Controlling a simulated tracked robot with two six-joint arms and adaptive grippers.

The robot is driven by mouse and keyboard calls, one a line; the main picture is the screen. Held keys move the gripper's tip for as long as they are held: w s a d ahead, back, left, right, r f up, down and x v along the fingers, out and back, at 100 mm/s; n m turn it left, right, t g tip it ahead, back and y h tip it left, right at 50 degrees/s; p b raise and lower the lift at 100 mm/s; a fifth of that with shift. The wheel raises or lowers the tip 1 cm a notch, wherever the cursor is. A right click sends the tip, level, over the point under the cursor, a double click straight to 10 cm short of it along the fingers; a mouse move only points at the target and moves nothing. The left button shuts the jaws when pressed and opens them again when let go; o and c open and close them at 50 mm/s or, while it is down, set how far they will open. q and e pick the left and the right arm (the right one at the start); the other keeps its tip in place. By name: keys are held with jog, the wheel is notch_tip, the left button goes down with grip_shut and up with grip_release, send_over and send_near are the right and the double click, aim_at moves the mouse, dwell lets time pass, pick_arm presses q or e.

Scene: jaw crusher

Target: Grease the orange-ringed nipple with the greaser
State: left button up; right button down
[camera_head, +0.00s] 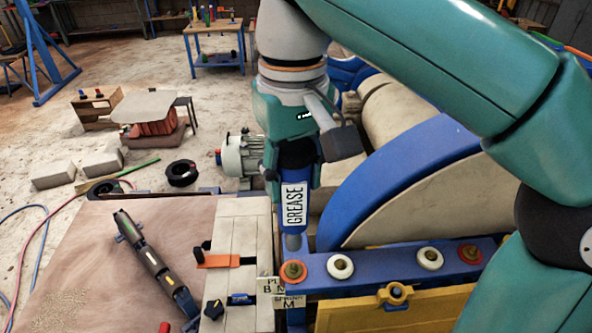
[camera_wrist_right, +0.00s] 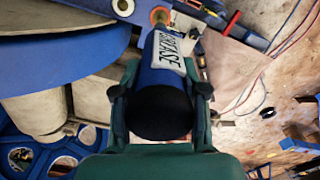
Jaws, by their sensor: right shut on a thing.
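My right gripper (camera_head: 292,172) is shut on the blue greaser (camera_head: 295,212), which has a white GREASE label. The greaser points down, its grey nozzle close above the orange-ringed nipple (camera_head: 293,271) at the left end of the blue beam. I cannot tell whether the nozzle touches it. In the right wrist view the greaser (camera_wrist_right: 163,75) lies between the fingers, with the orange ring (camera_wrist_right: 160,16) just past its far end. My left gripper is not in view.
The blue beam (camera_head: 385,268) carries the nipples, with a yellow panel (camera_head: 415,312) below. The big blue-rimmed wheel (camera_head: 395,175) stands close behind. A long dark tool (camera_head: 155,262) lies on the brown plate (camera_head: 90,255) at left. Small signs (camera_head: 280,290) stand near the beam's left end.

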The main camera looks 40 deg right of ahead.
aim_at(294, 211)
jog(key=shift+w+f+b, duration=0.1)
jog(key=shift+f+b, duration=1.25)
jog(key=shift+f, duration=0.95)
jog(key=shift+f+b, duration=0.95)
jog(key=shift+f, duration=0.35)
jog(key=shift+r, duration=0.2)
jog(key=shift+r+p, duration=0.65)
jog(key=shift+p, duration=0.2)
jog(key=shift+f+b, duration=0.7)
jog(key=shift+f, duration=0.15)
jog(key=shift+r, duration=0.25)
